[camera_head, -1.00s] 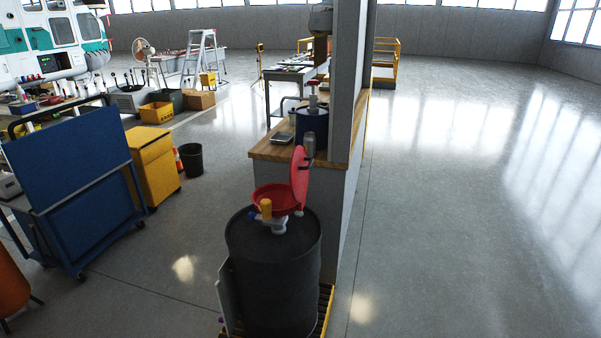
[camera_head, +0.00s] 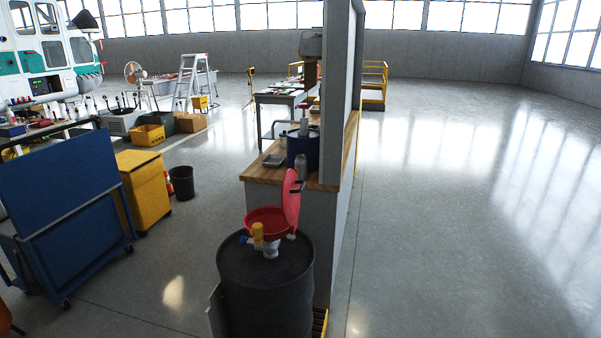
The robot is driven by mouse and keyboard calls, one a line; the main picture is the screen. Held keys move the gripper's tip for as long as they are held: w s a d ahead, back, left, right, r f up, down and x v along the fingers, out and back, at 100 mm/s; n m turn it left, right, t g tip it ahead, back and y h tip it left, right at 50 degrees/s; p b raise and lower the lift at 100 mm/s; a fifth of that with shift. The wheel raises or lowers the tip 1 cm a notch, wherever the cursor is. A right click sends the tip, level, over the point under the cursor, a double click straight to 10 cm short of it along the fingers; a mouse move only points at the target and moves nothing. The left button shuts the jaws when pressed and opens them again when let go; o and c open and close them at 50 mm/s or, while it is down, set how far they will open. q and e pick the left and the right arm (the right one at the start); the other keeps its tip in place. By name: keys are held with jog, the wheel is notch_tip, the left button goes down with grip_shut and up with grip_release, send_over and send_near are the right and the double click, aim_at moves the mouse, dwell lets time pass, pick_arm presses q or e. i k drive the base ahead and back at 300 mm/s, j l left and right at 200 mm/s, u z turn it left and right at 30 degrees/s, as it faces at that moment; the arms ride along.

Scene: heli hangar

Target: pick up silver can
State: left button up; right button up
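A small grey, silvery cylinder (camera_head: 301,166), which may be the silver can, stands near the front end of the wooden-topped counter (camera_head: 262,178). It is partly hidden behind the raised red lid (camera_head: 291,200) of a funnel. A blue drum (camera_head: 302,150) with a pump on top stands just behind it on the counter. Neither of my grippers is in view.
A black drum (camera_head: 265,285) with a red funnel (camera_head: 262,219) stands before the counter. A blue cart (camera_head: 65,205), a yellow cabinet (camera_head: 145,190) and a black bin (camera_head: 182,183) stand left. The floor (camera_head: 460,200) at right is clear.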

aim_at(300, 162)
jog(key=l+u, duration=0.1)
jog(key=u, duration=0.65)
jog(key=i+l+u, duration=0.15)
jog(key=l+u, duration=0.9)
jog(key=l, duration=1.7)
jog(key=k+u, duration=0.05)
